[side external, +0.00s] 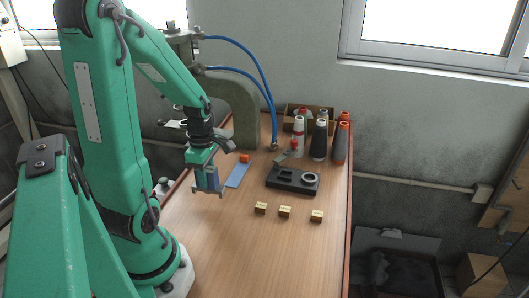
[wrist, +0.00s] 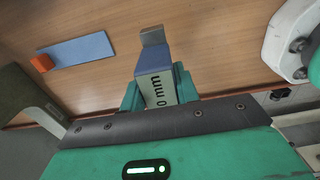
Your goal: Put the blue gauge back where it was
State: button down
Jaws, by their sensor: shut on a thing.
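My gripper (side external: 207,186) is shut on the blue gauge (side external: 212,179) and holds it over the left part of the table. In the wrist view, the gauge (wrist: 153,60) sits between the two green jaws of my gripper (wrist: 158,88). It has a blue part and a pale face with black print ending in "0 mm". A grey piece shows at its far end. A flat blue strip (side external: 237,176) lies on the table, to the right of my gripper in the side view. It also shows in the wrist view (wrist: 82,50), apart from the gauge.
An orange block (side external: 244,158) is at one end of the strip. Several cones and a wooden box (side external: 296,108) stand behind. The front table is clear.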

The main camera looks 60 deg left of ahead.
jog(key=shift+f, duration=1.95)
jog(key=shift+f, duration=0.1)
jog(key=c, duration=1)
grip_release()
jog(key=shift+f, duration=0.1)
jog(key=shift+c, duration=0.2)
jog(key=shift+r, duration=0.2)
jog(key=shift+r, duration=6)
